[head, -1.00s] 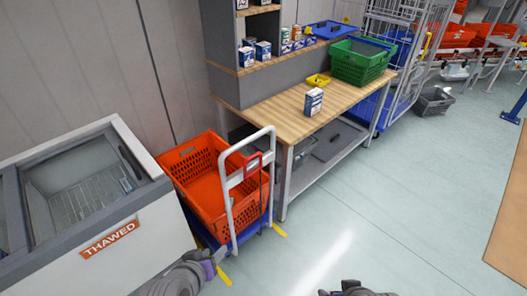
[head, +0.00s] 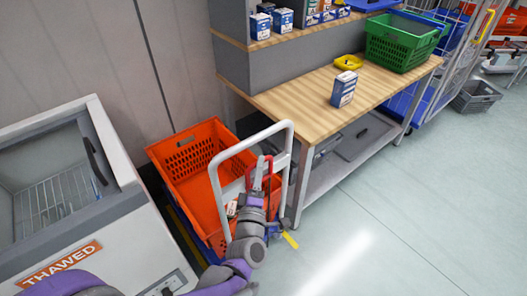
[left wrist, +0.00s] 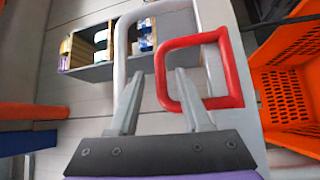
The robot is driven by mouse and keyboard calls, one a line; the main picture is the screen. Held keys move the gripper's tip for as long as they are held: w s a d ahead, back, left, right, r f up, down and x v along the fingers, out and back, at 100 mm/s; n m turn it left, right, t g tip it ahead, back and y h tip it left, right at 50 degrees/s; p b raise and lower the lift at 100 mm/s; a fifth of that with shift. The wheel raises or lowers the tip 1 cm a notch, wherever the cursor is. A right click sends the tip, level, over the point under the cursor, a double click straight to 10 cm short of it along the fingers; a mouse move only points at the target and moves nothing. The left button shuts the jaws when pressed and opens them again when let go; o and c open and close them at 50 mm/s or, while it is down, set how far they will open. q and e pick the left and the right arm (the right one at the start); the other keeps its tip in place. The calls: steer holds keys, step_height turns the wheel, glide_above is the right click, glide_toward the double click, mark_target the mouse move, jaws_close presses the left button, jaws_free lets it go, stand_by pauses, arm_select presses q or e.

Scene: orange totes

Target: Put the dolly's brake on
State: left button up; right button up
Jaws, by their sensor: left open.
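The dolly (head: 205,246) has a blue base and a white tube handle (head: 252,140), and stands between the chest freezer and the workbench. My left gripper (head: 257,190) is open at the red loop. In the left wrist view, its fingers (left wrist: 159,74) appear on either side of the loop's left bar, with the right finger over the loop's opening. Contact and exact depth cannot be told. My right gripper is out of view.
An orange tote (head: 185,165) rides on the dolly. The freezer (head: 120,235), labelled THAWED, is close on the left. The wooden workbench (head: 300,105) is behind on the right. Open floor (head: 390,230) lies to the right.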

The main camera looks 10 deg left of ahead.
arm_select(q)
steer(key=w, duration=0.6)
steer(key=shift+a+r, duration=0.35)
steer(key=shift+a, duration=0.05)
jaws_close()
stand_by(0.9)
